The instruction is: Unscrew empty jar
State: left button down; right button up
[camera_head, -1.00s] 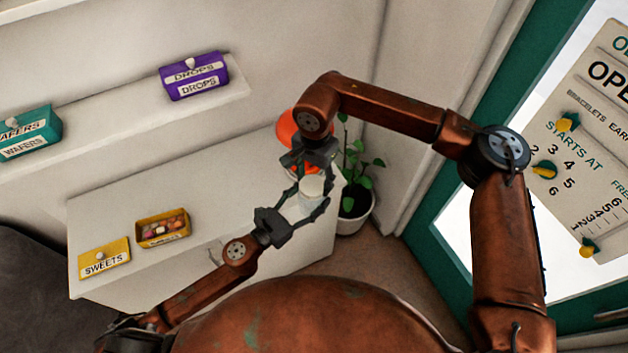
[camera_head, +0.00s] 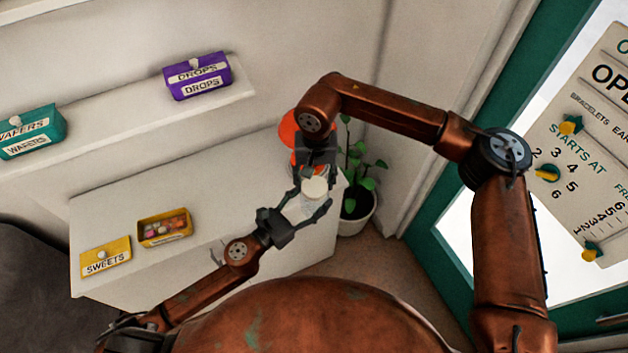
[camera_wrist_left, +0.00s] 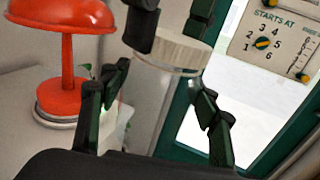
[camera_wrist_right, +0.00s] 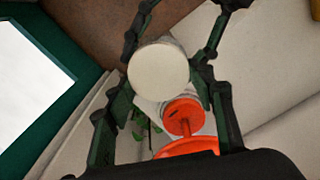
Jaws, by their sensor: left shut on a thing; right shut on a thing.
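A clear glass jar (camera_wrist_left: 152,92) with a pale, round lid (camera_head: 314,188) is held up in the air in front of the white counter. The glass looks empty in the left wrist view. The lid's edge (camera_wrist_left: 180,48) and its flat top (camera_wrist_right: 158,80) face my right gripper. My left gripper (camera_head: 308,207) is shut around the jar's body, one finger on each side. My right gripper (camera_head: 317,172) comes from above and is shut on the lid. The lid is on the jar's mouth; I cannot tell how tightly it sits.
A red lamp (camera_wrist_left: 62,75) and a potted plant (camera_head: 357,205) stand behind the jar. On the white counter (camera_head: 110,215) are an open box of sweets (camera_head: 150,240) and a yellow SWEETS lid (camera_head: 105,265). A purple DROPS box (camera_head: 197,76) and teal WAFERS box (camera_head: 32,130) sit on the shelf.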

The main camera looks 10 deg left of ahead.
aim_at(315, 184)
pick_arm(q)
jog(key=shift+w+a, duration=0.15)
pick_arm(e)
jog(key=shift+d+r, duration=0.1)
pick_arm(q)
jog(key=shift+f, duration=0.1)
pick_arm(e)
jog(key=shift+r, duration=1.05)
pick_arm(q)
jog(key=shift+r, duration=0.2)
pick_arm(e)
jog(key=shift+r, duration=2)
